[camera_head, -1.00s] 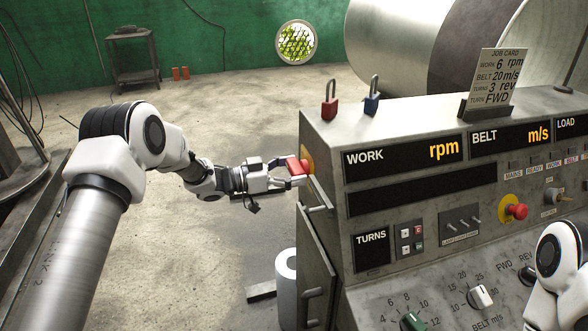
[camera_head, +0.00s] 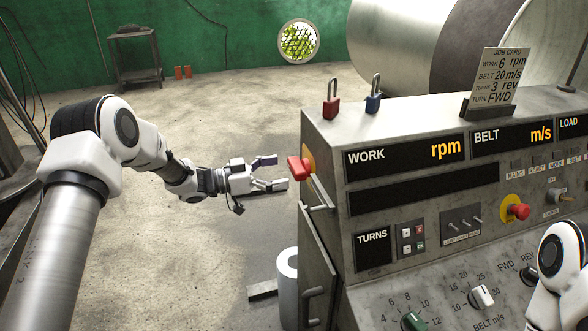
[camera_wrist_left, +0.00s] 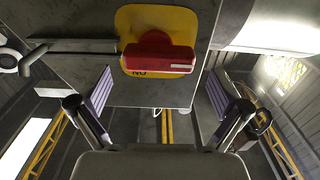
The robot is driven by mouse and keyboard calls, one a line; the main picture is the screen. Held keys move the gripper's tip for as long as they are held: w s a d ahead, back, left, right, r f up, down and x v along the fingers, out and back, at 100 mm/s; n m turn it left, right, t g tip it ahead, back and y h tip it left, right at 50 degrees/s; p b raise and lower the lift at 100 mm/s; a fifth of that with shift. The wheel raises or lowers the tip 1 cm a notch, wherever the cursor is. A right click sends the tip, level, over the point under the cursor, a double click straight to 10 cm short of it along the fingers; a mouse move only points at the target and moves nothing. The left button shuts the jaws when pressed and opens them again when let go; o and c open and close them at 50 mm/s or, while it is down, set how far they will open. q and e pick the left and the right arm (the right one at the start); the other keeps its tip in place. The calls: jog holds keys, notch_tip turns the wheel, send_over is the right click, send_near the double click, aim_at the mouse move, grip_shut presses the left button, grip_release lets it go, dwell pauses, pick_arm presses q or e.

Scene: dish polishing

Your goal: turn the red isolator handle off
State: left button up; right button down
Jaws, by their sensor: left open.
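The red isolator handle (camera_head: 299,168) sits on a yellow plate on the left side of the grey control cabinet. In the left wrist view the red handle (camera_wrist_left: 160,52) lies crosswise on its yellow plate (camera_wrist_left: 155,20), with letters reading "NO", or "ON" upside down, at its lower edge. My left gripper (camera_head: 272,173) is open and empty, a short way left of the handle and apart from it. In the left wrist view its two fingers (camera_wrist_left: 160,106) stand wide apart, below and to either side of the handle. My right gripper is out of view.
The control cabinet (camera_head: 400,110) has a dark handle and a door-like panel (camera_head: 316,255) below the isolator. Red (camera_head: 331,103) and blue (camera_head: 372,99) padlocks stand on top. A pale cylinder (camera_head: 288,272) stands on the floor. The floor left of the cabinet is open.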

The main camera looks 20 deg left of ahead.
pick_arm(q)
jog(key=v, duration=0.7)
jog(key=shift+s+a, duration=0.15)
jog(key=shift+a, duration=0.05)
jog(key=s+d+f+n+g+y, duration=0.1)
jog(key=s+d+f+n+y, duration=0.2)
jog(key=d+f, duration=0.55)
jog(key=s+d+f+n+g, duration=0.1)
jog(key=s+d+f+n, duration=0.35)
jog(key=f, duration=0.65)
jog(key=s+d+f+n+g+y, duration=0.2)
jog(key=s+f+y, duration=0.3)
jog(key=s+f, duration=0.6)
jog(key=s+a+f+n+g+y, duration=0.1)
jog(key=s+a+g+y, duration=0.2)
jog(key=s, duration=0.7)
jog(key=s+a+f+n+g+y, duration=0.1)
jog(key=s+a+g+y, duration=0.2)
jog(key=s+a, duration=0.3)
jog(key=s+y, duration=0.1)
jog(key=s, duration=0.4)
jog(key=shift+a, duration=0.2)
